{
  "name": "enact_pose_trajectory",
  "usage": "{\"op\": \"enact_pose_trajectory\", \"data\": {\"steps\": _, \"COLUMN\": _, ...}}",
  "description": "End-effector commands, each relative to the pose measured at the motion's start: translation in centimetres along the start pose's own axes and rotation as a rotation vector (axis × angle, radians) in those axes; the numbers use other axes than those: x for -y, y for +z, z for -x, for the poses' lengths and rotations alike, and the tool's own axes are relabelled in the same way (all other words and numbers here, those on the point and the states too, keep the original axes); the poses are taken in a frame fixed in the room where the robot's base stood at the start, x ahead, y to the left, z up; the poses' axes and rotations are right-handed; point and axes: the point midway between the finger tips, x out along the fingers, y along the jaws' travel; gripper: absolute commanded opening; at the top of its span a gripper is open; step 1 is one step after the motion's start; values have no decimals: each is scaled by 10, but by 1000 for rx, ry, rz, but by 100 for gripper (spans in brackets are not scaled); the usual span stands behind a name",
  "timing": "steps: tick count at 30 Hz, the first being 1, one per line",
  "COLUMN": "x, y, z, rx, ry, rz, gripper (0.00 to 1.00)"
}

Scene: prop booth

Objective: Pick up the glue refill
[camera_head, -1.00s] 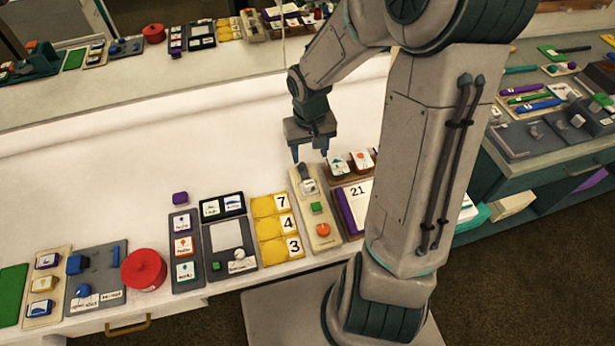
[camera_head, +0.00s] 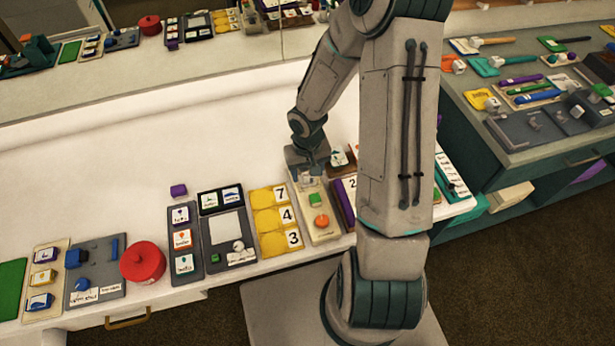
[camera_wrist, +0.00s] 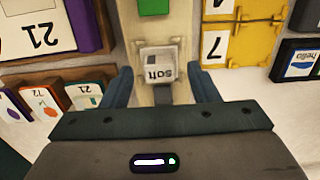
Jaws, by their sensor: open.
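No label that I can read says glue refill, so I cannot tell for sure which piece it is. A light grey block labelled "soft" (camera_wrist: 160,65) stands on a pale wooden tray (camera_head: 325,238), with a small darker grey piece (camera_wrist: 163,95) on its near side in the wrist view. My gripper (camera_wrist: 160,80) is open, with one finger on each side of these pieces and gaps showing between. In the head view my gripper (camera_head: 306,168) is low over the tray's far end and hides part of it.
Yellow number cards (camera_head: 268,222) lie close on the left, and a purple-edged calendar (camera_head: 345,205) on the right. Picture blocks (camera_wrist: 45,100) stand nearby.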

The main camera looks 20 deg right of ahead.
Motion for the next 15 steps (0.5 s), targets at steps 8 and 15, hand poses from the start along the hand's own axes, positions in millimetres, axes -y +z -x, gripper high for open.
{"op": "enact_pose_trajectory", "data": {"steps": 8, "x": 0, "y": 0, "z": -16, "rx": -1, "ry": 1, "rz": 0, "gripper": 55}}
{"op": "enact_pose_trajectory", "data": {"steps": 15, "x": 0, "y": 0, "z": -16, "rx": -1, "ry": 1, "rz": 0, "gripper": 27}}
